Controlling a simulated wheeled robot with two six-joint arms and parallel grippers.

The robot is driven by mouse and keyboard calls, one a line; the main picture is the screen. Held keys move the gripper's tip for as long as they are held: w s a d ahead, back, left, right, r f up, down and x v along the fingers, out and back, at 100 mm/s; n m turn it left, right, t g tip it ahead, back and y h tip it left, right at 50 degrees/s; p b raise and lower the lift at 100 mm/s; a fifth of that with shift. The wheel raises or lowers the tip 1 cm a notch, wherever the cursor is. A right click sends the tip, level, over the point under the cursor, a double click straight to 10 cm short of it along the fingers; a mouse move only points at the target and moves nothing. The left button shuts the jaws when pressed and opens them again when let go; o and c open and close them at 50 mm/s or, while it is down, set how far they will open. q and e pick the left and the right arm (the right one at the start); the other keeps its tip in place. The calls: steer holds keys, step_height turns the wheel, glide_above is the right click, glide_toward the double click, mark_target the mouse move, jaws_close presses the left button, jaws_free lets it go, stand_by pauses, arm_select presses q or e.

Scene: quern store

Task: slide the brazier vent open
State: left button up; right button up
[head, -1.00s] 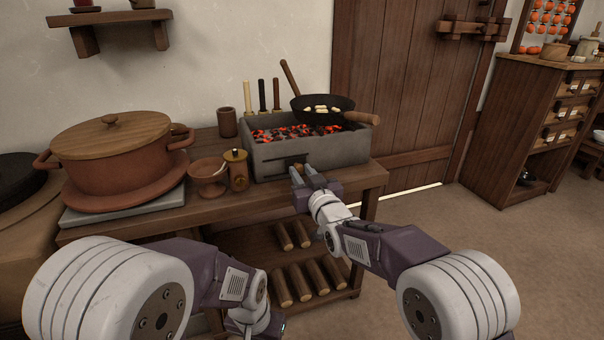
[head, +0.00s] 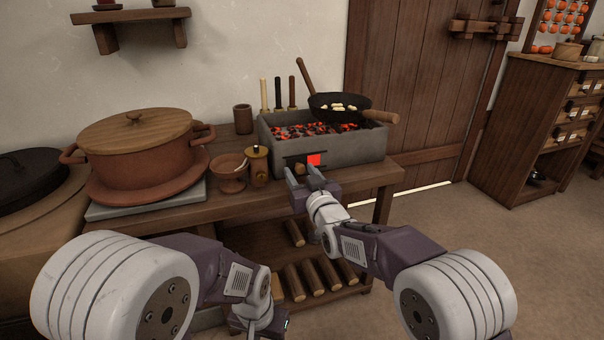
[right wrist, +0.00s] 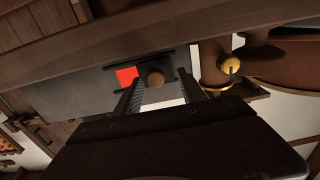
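The grey brazier (head: 345,151) stands on the wooden bench, glowing coals in its top. Its front vent shows a bright red opening (head: 314,160), with the vent's wooden knob (head: 299,169) left of it. The right wrist view, seen upside down, shows the red opening (right wrist: 126,76) beside the round knob (right wrist: 155,79) on its dark slide plate. My right gripper (head: 304,173) is at the vent. Its fingers (right wrist: 159,92) are apart, one on each side of the knob, with gaps visible. My left arm is folded low in front; its fingers are out of view.
A black pan (head: 339,107) sits on the brazier, its handle overhanging the right end. A lidded brass-topped jar (head: 259,167) and a clay bowl (head: 228,168) stand close to the left. A large clay pot (head: 138,155) is further left. Logs lie on the shelf below.

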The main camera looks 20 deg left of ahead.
steer(key=shift+s+d+p, duration=0.25)
steer(key=shift+p, duration=0.05)
steer(key=p+v, duration=0.2)
steer(key=v, duration=0.6)
steer(key=shift+s+p, duration=0.15)
steer(key=shift+p, duration=0.25)
steer(key=shift+d, duration=0.15)
